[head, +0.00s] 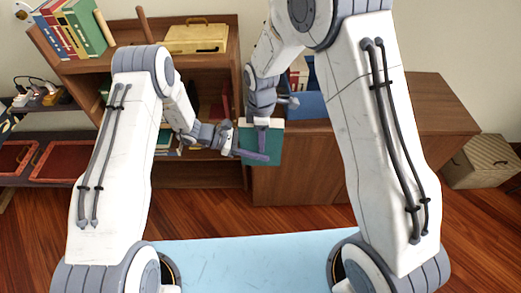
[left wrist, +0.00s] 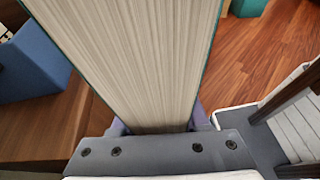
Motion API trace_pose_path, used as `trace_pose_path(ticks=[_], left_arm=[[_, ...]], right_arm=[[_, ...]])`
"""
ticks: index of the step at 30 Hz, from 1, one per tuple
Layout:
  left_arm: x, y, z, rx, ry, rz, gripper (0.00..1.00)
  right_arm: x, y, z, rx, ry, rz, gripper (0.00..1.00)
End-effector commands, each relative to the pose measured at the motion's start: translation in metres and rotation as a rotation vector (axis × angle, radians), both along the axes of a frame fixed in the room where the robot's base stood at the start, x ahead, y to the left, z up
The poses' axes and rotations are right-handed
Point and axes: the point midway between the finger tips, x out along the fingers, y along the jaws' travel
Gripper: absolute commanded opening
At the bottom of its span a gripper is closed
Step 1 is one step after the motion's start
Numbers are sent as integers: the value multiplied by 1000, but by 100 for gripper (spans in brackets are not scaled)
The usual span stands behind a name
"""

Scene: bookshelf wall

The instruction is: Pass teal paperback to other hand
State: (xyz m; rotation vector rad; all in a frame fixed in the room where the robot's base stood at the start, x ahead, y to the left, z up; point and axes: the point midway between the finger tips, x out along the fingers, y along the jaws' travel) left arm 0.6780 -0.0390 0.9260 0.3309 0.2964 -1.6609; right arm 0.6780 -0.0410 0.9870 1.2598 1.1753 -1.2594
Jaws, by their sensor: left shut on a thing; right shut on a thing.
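The teal paperback (head: 272,150) hangs upright in the air in front of the wooden cabinet in the head view. My left gripper (head: 242,153) reaches in from the left and is shut on the book's left side. My right gripper (head: 267,122) comes down from above and is shut on the book near its upper edge. In the left wrist view the paperback (left wrist: 135,60) fills the middle, page edges towards the camera, between the fingers of my left gripper (left wrist: 160,127). My right fingertips on the book are partly hidden.
Behind is a wooden shelf (head: 200,178) with upright books (head: 75,30) and a yellow case (head: 196,38) on top. A blue bin (head: 308,104) stands on the lower cabinet top (head: 420,110). Red trays (head: 65,162) are at left. A pale blue surface (head: 250,265) is in front.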

Motion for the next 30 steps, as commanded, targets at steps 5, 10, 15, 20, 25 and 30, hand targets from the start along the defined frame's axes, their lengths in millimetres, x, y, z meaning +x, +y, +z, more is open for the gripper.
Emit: trace_pose_path(ticks=[5, 10, 15, 20, 25, 30], left_arm=[[2, -1, 2, -2, -4, -1, 0], [1, -1, 2, -3, -3, 0, 0], [1, 0, 2, -3, -2, 0, 0], [1, 0, 2, -3, -2, 0, 0], [1, 0, 2, -3, -2, 0, 0], [1, 0, 2, -3, -2, 0, 0]], right_arm=[[-1, 1, 0, -2, 3, 7, 81], [-1, 0, 0, -1, 2, 3, 81], [0, 0, 3, 0, 0, 2, 81], [1, 1, 21, 1, -3, 1, 81], [1, 1, 55, 2, -4, 2, 81], [1, 1, 87, 1, -2, 3, 81]])
